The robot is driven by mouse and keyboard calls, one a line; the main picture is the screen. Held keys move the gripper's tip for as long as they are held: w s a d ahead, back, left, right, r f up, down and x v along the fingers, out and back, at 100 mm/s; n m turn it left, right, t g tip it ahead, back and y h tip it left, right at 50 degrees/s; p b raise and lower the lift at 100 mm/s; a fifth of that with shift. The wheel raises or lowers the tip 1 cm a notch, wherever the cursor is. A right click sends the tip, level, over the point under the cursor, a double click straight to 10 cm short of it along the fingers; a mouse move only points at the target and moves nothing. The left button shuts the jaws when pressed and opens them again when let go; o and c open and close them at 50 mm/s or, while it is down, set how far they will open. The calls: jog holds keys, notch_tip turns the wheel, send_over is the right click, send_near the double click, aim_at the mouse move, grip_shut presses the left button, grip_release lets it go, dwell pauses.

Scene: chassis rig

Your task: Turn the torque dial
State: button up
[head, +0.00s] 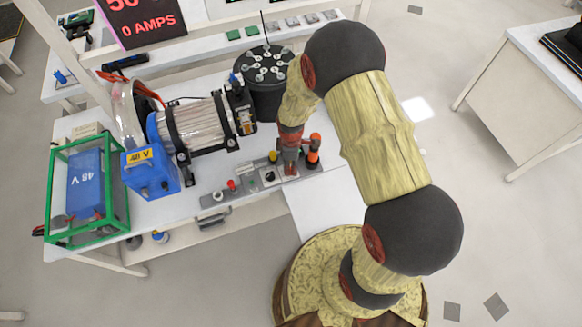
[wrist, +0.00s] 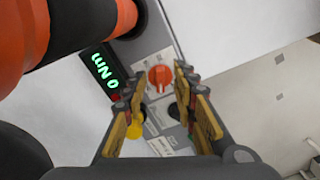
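The torque dial (wrist: 160,76) is an orange-red knob on a light square plate, seen in the wrist view near the picture's middle. My gripper (wrist: 158,82) is open, with one finger on each side of the dial in the picture. The fingers do not appear to touch it; the exact gap in depth is hard to tell. Beside the dial, a black display (wrist: 101,70) shows a green "0 Nm". In the head view my gripper (head: 289,166) is over the right end of the grey control panel (head: 213,200) and largely hides the dial.
An orange and black tool (head: 313,150) stands close to the right of my gripper and fills the wrist view's upper left. A yellow button (wrist: 134,131) lies near the left finger. A red button (head: 231,185) and the motor rig (head: 196,124) are to the left.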

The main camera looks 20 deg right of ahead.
jog(key=shift+f, duration=0.8)
jog(key=c, duration=0.3)
jog(key=c, duration=0.4)
grip_shut()
